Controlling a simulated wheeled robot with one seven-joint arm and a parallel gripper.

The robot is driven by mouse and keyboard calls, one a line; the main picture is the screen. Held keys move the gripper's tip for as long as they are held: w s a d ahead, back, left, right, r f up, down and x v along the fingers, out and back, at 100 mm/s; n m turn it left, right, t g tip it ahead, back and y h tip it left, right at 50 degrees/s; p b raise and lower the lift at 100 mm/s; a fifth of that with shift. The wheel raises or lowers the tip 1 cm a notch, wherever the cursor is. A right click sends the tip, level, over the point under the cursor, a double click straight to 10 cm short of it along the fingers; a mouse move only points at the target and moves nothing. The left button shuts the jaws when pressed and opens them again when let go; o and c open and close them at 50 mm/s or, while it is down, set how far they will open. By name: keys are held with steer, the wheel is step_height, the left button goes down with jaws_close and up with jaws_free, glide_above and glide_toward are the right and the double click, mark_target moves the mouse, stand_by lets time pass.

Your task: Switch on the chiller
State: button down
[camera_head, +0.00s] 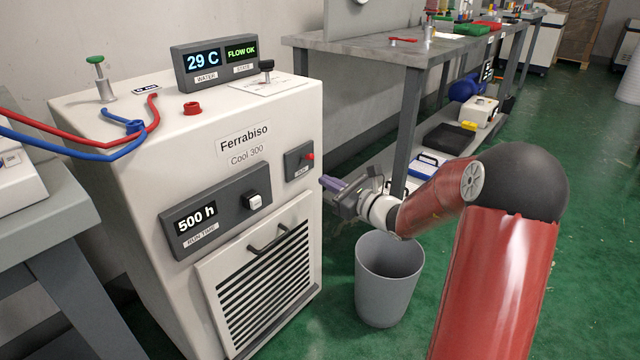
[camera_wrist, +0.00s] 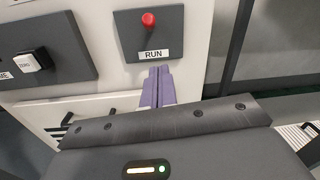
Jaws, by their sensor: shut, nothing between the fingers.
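The chiller is a white cabinet (camera_head: 180,150) labelled "Ferrabiso Cool 300" at the left of the head view. A small dark RUN panel (camera_head: 298,160) with a red knob (camera_head: 310,156) sits on its front, upper right. In the wrist view the red knob (camera_wrist: 148,19) stands above the RUN label (camera_wrist: 153,55). My gripper (camera_head: 326,183) is at the right edge of the chiller front, a little below and right of the RUN panel. Its purple fingers (camera_wrist: 158,75) are together and empty, with tips just below the RUN label in the wrist view. I cannot tell whether they touch anything.
The top display (camera_head: 215,60) reads 29 C and FLOW OK. A run-time panel (camera_head: 215,212) reads 500 h beside a white button (camera_head: 254,201). A handled grille (camera_head: 262,280) is below. A grey bin (camera_head: 388,280) stands under my arm. A workbench (camera_head: 360,45) is behind.

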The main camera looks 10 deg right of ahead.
steer(key=s+d+r, duration=0.3)
steer(key=s+r, duration=0.2)
steer(key=shift+d+r, duration=0.15)
steer(key=shift+r, duration=0.25)
